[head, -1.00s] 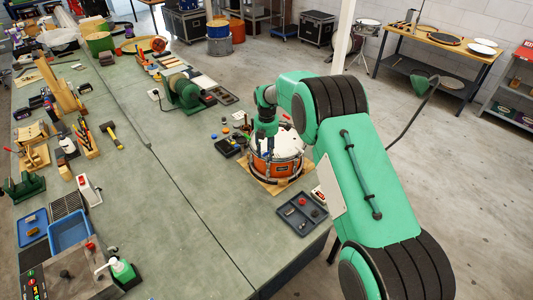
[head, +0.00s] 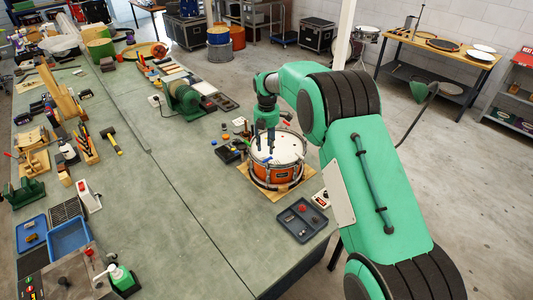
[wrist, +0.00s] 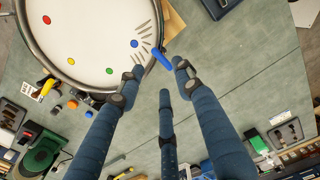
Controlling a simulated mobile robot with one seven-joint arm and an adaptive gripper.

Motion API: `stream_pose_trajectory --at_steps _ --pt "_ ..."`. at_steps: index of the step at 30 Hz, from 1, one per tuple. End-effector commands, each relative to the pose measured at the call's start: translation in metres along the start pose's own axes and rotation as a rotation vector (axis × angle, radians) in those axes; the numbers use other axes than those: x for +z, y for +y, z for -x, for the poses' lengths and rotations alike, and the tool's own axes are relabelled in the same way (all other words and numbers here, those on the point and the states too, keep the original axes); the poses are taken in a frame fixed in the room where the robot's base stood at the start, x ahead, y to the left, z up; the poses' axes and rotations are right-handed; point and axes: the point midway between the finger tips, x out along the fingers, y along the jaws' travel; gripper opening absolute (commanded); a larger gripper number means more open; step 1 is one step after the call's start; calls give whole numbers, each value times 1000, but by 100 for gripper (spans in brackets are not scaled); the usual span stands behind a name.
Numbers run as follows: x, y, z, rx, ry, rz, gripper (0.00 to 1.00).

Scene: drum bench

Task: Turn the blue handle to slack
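The drum (head: 283,177) is orange with a white head and metal rim, and stands on a wooden board on the bench. In the wrist view its white head (wrist: 95,30) carries red, yellow, green and blue dots. The blue handle (wrist: 162,58) sticks out past the rim, near the blue dot. My gripper (wrist: 158,68) has its fingers spread. Two fingertips are on either side of the handle, with visible gaps to it, and the third finger is apart below. In the head view my gripper (head: 267,140) points down over the drum's left side.
A dark tray (head: 300,222) with small parts lies in front of the drum. A black box (head: 229,153) and small coloured parts lie to its left. A green machine (head: 184,96) stands farther back. The bench's middle is clear.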

Motion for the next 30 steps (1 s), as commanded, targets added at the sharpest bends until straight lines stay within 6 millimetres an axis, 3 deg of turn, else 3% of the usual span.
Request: stream_pose_trajectory --at_steps 3,9,30 --pt "0 1 18 2 -1 0 35" --pt "0 0 35 0 0 0 35" --pt "1 -2 43 3 -1 -11 35"
